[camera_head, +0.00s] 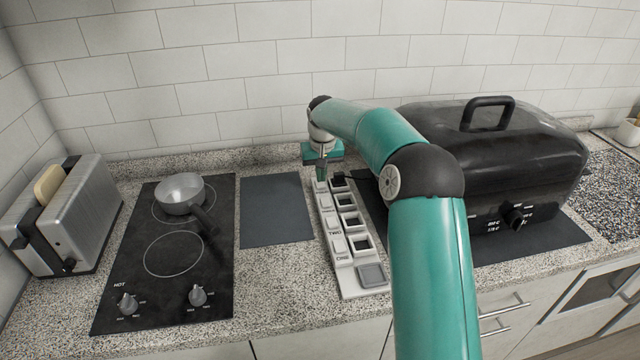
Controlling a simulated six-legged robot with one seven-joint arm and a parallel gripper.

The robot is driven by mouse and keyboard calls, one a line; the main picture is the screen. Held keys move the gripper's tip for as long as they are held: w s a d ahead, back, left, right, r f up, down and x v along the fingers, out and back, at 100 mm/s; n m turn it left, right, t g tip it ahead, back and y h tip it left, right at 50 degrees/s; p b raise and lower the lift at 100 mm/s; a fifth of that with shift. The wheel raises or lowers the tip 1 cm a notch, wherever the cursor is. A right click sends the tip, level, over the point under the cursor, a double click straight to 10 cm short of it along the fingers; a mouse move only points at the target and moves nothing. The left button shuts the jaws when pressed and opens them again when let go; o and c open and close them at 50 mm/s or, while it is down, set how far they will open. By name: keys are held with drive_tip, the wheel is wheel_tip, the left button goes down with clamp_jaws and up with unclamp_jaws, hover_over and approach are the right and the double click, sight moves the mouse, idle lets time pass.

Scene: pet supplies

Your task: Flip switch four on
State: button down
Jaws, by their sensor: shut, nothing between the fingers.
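A long white switch panel (347,283) lies on the counter, running away from me, with a row of white switches on its left and dark square windows on its right. The labels ONE and TWO read near its front; a label further back is too small to read. My gripper (321,177) points down at the panel's far end, over the farthest switch in the row. It is shut and empty. It covers part of that switch and its label, so the switch's position and any contact cannot be told.
A dark mat (276,210), a black hob (150,290) with a metal pan (180,193) and a toaster (75,220) are left of the panel. A large black grill (500,150) stands close on the right, behind my arm. The tiled wall (230,70) is behind.

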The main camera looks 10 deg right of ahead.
sight(321, 186)
drive_tip(key=shift+f, duration=0.85)
idle(0.4)
drive_tip(key=shift+r, duration=3.5)
drive_tip(key=shift+r, duration=0.1)
